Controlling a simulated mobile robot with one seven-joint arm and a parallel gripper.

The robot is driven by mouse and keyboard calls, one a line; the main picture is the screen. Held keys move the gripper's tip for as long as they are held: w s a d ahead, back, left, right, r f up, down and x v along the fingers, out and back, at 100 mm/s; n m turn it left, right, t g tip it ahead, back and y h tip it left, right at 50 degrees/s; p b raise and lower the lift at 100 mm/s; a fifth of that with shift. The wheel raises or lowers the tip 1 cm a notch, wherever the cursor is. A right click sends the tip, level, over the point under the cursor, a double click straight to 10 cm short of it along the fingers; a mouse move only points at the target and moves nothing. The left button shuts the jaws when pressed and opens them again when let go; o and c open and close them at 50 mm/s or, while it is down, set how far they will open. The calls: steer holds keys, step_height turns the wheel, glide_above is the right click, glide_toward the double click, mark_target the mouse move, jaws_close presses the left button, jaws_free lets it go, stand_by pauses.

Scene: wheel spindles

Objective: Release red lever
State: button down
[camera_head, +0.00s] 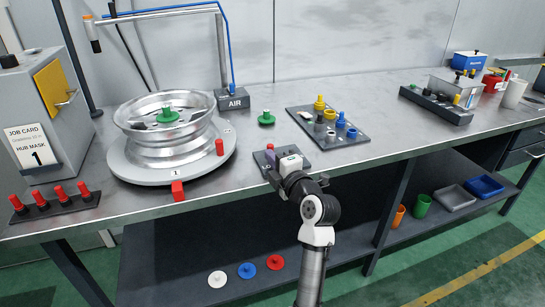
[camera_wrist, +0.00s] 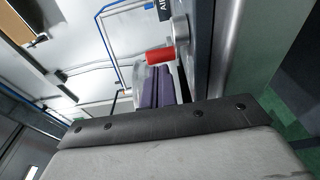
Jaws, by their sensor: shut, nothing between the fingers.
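The round turntable (camera_head: 130,172) carries a silver wheel (camera_head: 165,140) with a green piece (camera_head: 167,115) in its middle. I cannot tell which is the lever. My gripper (camera_head: 268,158) is right of the turntable, low over the bench front, apart from both red parts. Its purple fingers (camera_wrist: 152,80) are shut and empty.
A dark tray (camera_head: 350,133) with coloured pieces lies right of my gripper. A loose green piece (camera_head: 266,118) and the AIR box (camera_head: 232,100) stand behind. A rack of red pegs (camera_head: 60,208) is at left.

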steer(key=shift+w+f+b, duration=0.1)
steer(key=shift+f+b, duration=0.05)
steer(key=shift+b, duration=0.65)
steer(key=shift+w+a+b, duration=0.1)
steer(key=shift+w+b, duration=0.1)
steer(key=shift+b, duration=0.4)
steer(key=shift+r, duration=0.2)
